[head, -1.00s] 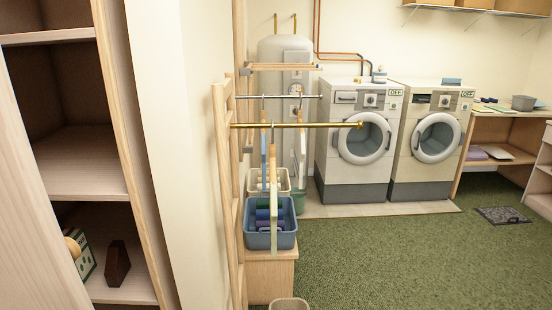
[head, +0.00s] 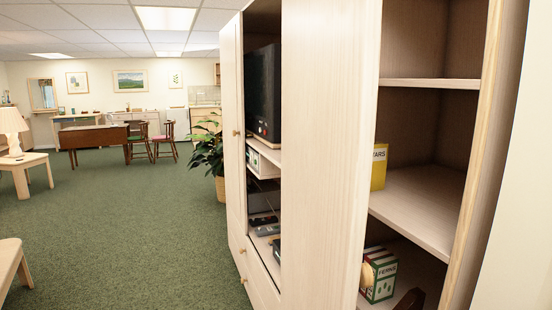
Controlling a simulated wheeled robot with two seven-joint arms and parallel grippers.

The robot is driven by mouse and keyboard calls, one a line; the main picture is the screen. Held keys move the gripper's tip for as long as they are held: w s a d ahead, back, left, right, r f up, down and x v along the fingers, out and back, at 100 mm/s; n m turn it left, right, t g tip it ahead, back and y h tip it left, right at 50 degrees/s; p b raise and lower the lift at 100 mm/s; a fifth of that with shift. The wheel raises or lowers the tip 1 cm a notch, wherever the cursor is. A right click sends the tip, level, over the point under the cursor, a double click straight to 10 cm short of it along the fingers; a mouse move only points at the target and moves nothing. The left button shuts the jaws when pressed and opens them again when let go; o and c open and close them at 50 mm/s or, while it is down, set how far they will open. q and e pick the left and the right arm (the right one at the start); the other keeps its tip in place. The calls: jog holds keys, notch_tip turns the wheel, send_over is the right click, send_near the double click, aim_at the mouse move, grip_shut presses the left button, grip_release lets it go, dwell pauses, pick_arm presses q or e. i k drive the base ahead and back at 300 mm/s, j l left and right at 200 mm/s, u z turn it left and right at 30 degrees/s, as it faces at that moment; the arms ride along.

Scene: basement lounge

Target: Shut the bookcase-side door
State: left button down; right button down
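A tall pale wood cabinet stands mid-view with its TV compartment uncovered; a black TV (head: 263,95) shows inside. A door panel with a small round knob (head: 236,133) is at its left side. A broad pale panel (head: 328,150) stands between the TV compartment and the bookcase (head: 425,205). It looks like the bookcase-side door standing open, but I cannot tell it surely from the cabinet's side wall. No knob shows on it, and its top and bottom are cut off by the frame. Neither of my grippers is in view.
The bookcase holds a yellow book (head: 379,167) and a green-and-white box (head: 378,275). A cream wall (head: 515,200) closes the right. Green carpet (head: 130,230) is clear at left. A plant (head: 210,150), lamp table (head: 22,162) and wooden seat (head: 10,265) stand around it.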

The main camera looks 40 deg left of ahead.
aim_at(330, 53)
jog(key=i+l+u, duration=0.1)
jog(key=l+u, duration=0.15)
jog(key=u, duration=0.15)
jog(key=l+u, duration=0.2)
jog(key=u, duration=0.2)
jog(key=l+u, duration=0.6)
jog(key=u, duration=0.2)
jog(key=l+u, duration=0.25)
jog(key=l, duration=0.2)
jog(key=l+u, duration=0.3)
jog(key=l, duration=0.15)
jog(key=k+l+z, duration=0.35)
jog(key=k+z, duration=0.15)
jog(key=k, duration=0.2)
